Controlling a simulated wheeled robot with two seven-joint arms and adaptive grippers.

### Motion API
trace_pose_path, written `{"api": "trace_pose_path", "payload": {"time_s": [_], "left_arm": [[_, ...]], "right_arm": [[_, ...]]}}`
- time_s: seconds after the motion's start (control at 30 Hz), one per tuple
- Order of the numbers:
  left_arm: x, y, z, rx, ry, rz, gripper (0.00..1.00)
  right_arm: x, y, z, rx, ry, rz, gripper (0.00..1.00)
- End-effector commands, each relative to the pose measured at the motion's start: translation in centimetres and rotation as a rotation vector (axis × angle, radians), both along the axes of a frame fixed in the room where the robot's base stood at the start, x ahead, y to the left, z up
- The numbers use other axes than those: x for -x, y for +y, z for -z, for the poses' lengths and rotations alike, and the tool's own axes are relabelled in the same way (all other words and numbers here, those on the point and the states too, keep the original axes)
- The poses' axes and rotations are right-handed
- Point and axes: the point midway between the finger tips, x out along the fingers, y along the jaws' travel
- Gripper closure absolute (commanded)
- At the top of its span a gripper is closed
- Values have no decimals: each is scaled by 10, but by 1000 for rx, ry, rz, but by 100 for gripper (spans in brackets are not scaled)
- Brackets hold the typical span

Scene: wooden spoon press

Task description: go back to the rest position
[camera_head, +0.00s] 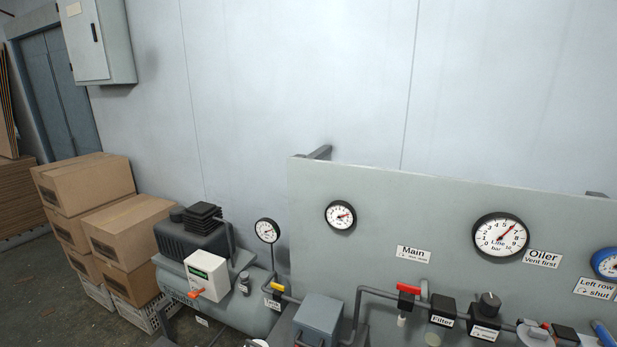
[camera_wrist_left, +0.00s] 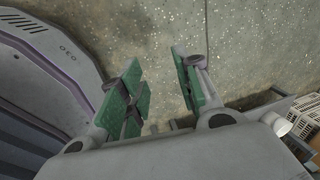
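My left gripper (camera_wrist_left: 158,88) shows in the left wrist view. Its two green-padded fingers stand apart with nothing between them, over the bare concrete floor. Neither gripper shows in the head view, and my right gripper is in no frame. The head view faces a grey panel (camera_head: 390,200) with round gauges, a red-handled valve (camera_head: 410,287) labelled Main, a filter (camera_head: 441,309) and a black knob (camera_head: 489,303).
A compressor (camera_head: 225,300) with a white switch box (camera_head: 207,275) stands left of the panel. Stacked cardboard boxes (camera_head: 130,245) stand farther left. A wall cabinet (camera_head: 97,42) hangs at upper left. Bare floor (camera_wrist_left: 240,50) lies beneath my left gripper.

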Motion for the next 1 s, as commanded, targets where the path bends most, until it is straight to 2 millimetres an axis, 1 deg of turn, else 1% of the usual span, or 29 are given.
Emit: {"api": "trace_pose_path", "payload": {"time_s": [0.03,0.2,0.3,0.4,0.5,0.6,1.0], "left_arm": [[1,-27,5,29,0,-9,67],[5,-104,17,111,0,-35,67],[6,-143,20,153,0,-47,67],[6,-171,21,183,0,-57,67],[6,-187,22,200,-1,-63,67],[6,-194,22,207,0,-64,67],[6,-194,22,207,0,-64,67]], "right_arm": [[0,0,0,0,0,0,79],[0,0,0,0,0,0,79],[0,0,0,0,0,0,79],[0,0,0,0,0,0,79],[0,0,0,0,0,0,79],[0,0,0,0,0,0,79],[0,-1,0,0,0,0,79]]}}
